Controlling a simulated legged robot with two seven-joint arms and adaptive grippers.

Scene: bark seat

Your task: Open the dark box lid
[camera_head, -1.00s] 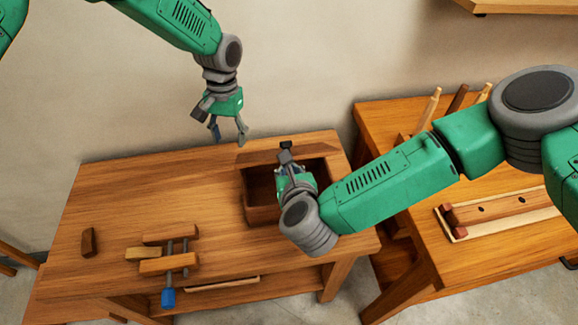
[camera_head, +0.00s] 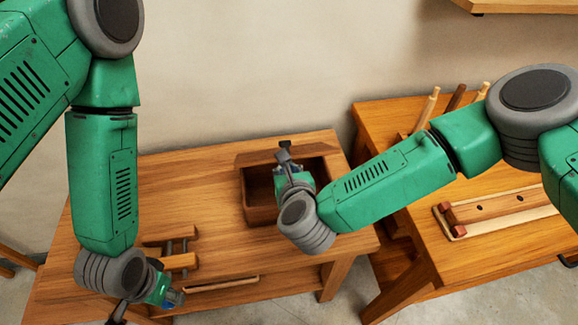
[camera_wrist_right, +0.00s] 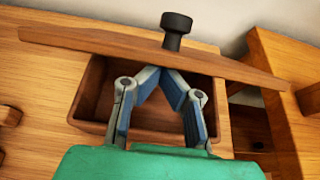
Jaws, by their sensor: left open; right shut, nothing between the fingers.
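The dark brown box (camera_head: 262,205) stands at the right end of the workbench, and its hollow inside shows. Its lid (camera_head: 255,158) is raised and tilted along the back of the box; in the right wrist view the lid (camera_wrist_right: 100,44) crosses above the opening with a black knob (camera_wrist_right: 175,30). My right gripper (camera_head: 285,168) is over the box. In the wrist view its fingertips (camera_wrist_right: 160,72) are together and empty, by the lid's lower edge; contact is unclear. My left gripper (camera_head: 165,295) is open and low at the bench's front, by the clamp, with its fingers partly hidden.
A wooden clamp (camera_head: 180,261) lies on the workbench (camera_head: 200,180), partly behind my left arm. A second bench (camera_head: 400,250) at the right holds upright wooden handles and a long wooden piece (camera_head: 500,210). The bench top left of the box is clear.

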